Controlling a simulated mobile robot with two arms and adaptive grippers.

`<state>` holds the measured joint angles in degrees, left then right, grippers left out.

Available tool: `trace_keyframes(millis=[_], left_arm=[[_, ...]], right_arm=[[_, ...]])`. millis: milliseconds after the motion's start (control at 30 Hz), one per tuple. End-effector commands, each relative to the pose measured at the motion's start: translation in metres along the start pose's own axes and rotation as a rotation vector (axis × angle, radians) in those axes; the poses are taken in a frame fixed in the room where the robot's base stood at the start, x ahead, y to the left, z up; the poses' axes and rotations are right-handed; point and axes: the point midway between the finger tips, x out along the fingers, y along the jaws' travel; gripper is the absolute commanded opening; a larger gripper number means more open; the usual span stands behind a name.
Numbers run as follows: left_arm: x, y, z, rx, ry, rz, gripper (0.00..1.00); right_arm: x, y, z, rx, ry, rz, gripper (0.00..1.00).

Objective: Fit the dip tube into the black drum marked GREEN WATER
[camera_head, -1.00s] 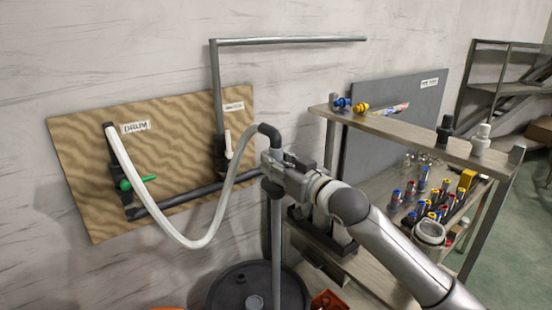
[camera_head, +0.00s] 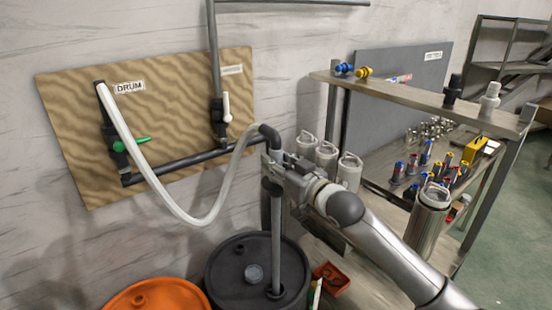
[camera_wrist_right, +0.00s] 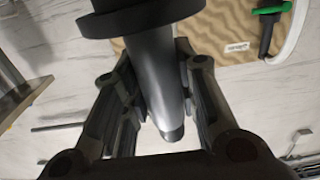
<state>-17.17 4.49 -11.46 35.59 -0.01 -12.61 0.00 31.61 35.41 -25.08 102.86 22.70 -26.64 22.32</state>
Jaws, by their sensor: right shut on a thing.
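The dip tube (camera_head: 276,235) is a long grey pipe with a black collar near its top and a clear hose (camera_head: 206,222) joined through a black elbow. My right gripper (camera_head: 274,172) is shut on its upper part and holds it upright. In the right wrist view the tube (camera_wrist_right: 160,85) lies between both fingers. The black drum (camera_head: 225,268) stands below; no marking on it is legible. The tube's lower end meets a ringed opening at the right of the lid. I cannot tell how far in it is. My left gripper is out of view.
An orange drum (camera_head: 165,297) stands left of the black one. A red tray (camera_head: 331,279) lies to its right. The hose loops to a DRUM-labelled wall board (camera_head: 75,130). A shelf bench (camera_head: 420,108) with bottles and canisters (camera_head: 430,215) stands at the right, beside my arm.

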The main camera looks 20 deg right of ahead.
Motion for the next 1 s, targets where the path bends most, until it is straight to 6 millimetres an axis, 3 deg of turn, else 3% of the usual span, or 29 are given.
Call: trace_keyframes(millis=[1000], left_arm=[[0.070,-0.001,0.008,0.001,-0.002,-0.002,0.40]], right_arm=[[0.000,0.000,0.122,0.000,0.004,0.000,0.00]])
